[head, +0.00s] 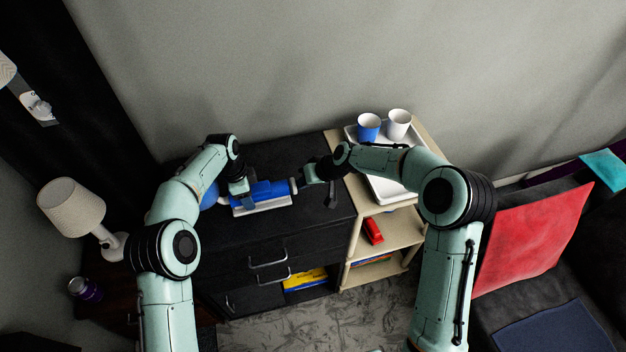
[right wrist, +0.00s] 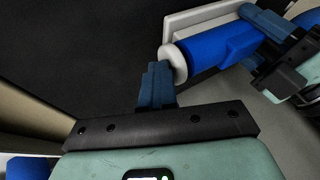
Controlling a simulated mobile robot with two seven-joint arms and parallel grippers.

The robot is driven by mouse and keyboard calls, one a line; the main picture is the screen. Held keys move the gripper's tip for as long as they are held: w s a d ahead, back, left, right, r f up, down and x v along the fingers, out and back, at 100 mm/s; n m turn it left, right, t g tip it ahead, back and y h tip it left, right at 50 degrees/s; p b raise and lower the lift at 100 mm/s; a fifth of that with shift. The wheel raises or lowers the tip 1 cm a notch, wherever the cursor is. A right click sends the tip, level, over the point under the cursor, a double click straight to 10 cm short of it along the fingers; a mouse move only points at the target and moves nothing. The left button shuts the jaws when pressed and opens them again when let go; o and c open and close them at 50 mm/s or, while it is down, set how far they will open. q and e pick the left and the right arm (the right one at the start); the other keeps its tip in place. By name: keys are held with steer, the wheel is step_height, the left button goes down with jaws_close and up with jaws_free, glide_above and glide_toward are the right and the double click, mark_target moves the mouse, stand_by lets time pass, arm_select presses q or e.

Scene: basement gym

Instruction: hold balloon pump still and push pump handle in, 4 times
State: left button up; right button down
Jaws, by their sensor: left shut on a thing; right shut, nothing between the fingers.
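The blue balloon pump (head: 268,189) lies on its side on a white base (head: 262,208) on top of the black dresser. It also shows in the right wrist view (right wrist: 215,47). Its pale handle (right wrist: 173,62) sits close against the barrel end on the right side of the head view. My left gripper (head: 246,198) is shut around the pump's body. My right gripper (head: 298,183) is shut and empty, pointing left at the handle. In the right wrist view its blue fingertips (right wrist: 158,70) are right beside the handle; I cannot tell whether they touch it.
A rounded blue thing (head: 208,197) is partly hidden behind my left arm. The dresser top (head: 320,212) is clear in front and behind.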

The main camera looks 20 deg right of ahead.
arm_select(q)
steer(key=shift+d, duration=0.2)
arm_select(e)
steer(key=shift+d, duration=0.4)
steer(key=d, duration=0.3)
steer(key=shift+d, duration=0.2)
arm_select(q)
steer(key=shift+a, duration=0.1)
arm_select(e)
steer(key=v, duration=1)
stand_by(0.5)
steer(key=d, duration=0.5)
steer(key=shift+a, duration=0.1)
